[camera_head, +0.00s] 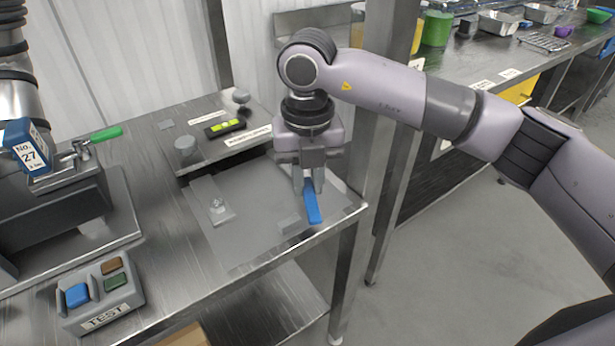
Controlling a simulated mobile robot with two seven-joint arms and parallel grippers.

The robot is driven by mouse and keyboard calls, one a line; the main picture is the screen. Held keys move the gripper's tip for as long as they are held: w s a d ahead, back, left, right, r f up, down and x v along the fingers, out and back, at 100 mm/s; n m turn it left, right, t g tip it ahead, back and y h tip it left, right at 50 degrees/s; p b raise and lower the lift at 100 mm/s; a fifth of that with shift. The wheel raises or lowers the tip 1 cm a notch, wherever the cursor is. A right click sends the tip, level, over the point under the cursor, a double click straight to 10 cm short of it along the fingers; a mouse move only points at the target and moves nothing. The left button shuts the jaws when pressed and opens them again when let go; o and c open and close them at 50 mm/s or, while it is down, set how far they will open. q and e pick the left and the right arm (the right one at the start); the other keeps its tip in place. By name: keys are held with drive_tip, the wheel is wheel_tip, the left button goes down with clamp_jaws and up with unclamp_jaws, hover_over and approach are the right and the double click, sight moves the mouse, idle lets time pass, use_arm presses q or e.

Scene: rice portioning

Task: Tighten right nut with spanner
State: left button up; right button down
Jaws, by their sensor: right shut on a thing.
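My right gripper (308,186) points down over the right part of the grey work plate (250,243) on the steel bench. It is shut on a blue-handled tool, which looks like the spanner (313,208). The blue handle sticks out below the fingers towards the bench's front right edge; the spanner's head is hidden by the gripper. A small plate with a nut or bolt (217,207) lies on the left part of the work plate. A small grey block (289,224) sits just left of the handle. I cannot make out the right nut. My left gripper is not in view.
A raised shelf (207,152) behind holds a level-like tool (225,127) and grey knobs. A vise-like machine (60,210) with a green handle stands at left. A TEST box (101,296) with coloured buttons is at front left. A steel post rises right of my gripper.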

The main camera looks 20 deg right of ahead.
drive_tip(key=shift+r, duration=0.2)
drive_tip(key=shift+r+p, duration=1.2)
drive_tip(key=shift+r, duration=0.65)
drive_tip(key=shift+s, duration=0.1)
